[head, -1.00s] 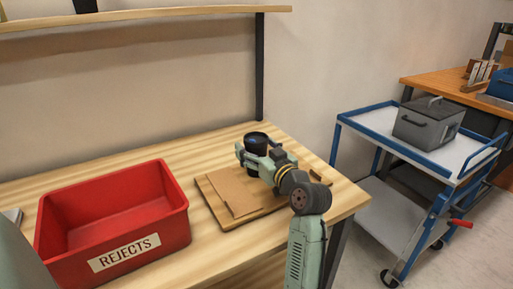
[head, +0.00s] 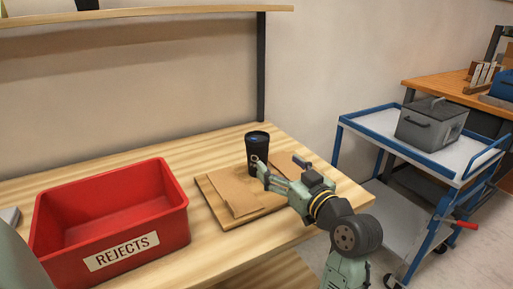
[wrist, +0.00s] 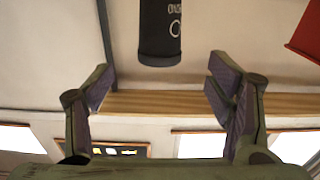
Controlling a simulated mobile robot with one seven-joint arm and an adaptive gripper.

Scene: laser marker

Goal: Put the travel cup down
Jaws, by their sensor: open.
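The travel cup (head: 257,149) is black with a pale mark. It stands upright at the back of the wooden board (head: 228,221) on the workbench; its base is partly hidden by my gripper. My gripper (head: 280,168) is open and empty, in front of the cup and to its right. In the wrist view the cup (wrist: 160,32) appears at the top centre, beyond and between the spread fingers (wrist: 158,75), with clear space around it. The wrist picture seems upside down.
A red REJECTS bin (head: 110,212) stands left of the board. A brown flat piece (head: 236,190) lies on the board. A shelf (head: 140,14) spans above the bench (head: 215,153). A blue-framed cart (head: 372,126) carrying a grey box (head: 430,124) stands at right.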

